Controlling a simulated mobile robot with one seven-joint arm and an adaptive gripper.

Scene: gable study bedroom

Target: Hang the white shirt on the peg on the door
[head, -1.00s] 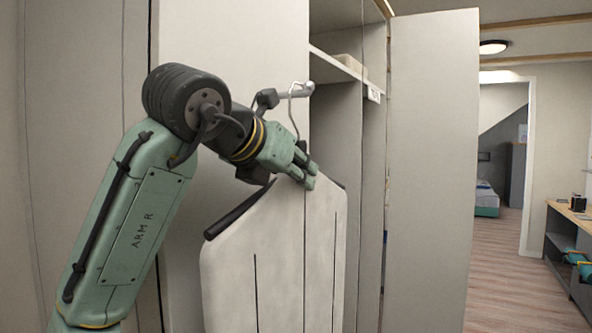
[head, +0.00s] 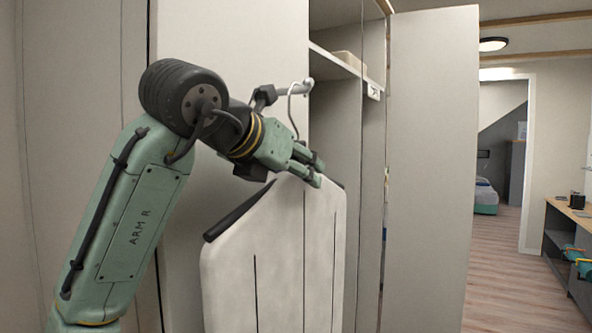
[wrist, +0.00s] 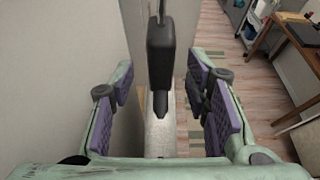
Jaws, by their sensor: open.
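The white shirt (head: 270,270) hangs upright in front of the pale door panel, on a dark hanger (head: 238,212) whose bar shows at both shoulders. The hanger's thin wire hook (head: 291,105) rises to the grey peg (head: 300,88) on the door and appears to loop over it. My gripper (head: 318,171) is at the collar, just below the hook. In the wrist view my gripper (wrist: 170,100) is open, its purple pads apart on either side of the hanger's black neck block (wrist: 161,55), with gaps on both sides. The hook's top is out of the wrist view.
An open closet with a shelf (head: 335,62) is behind and right of the shirt. Another tall door (head: 430,170) stands open to its right. Wooden floor (head: 490,270) is clear farther right, before a low desk (head: 570,215).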

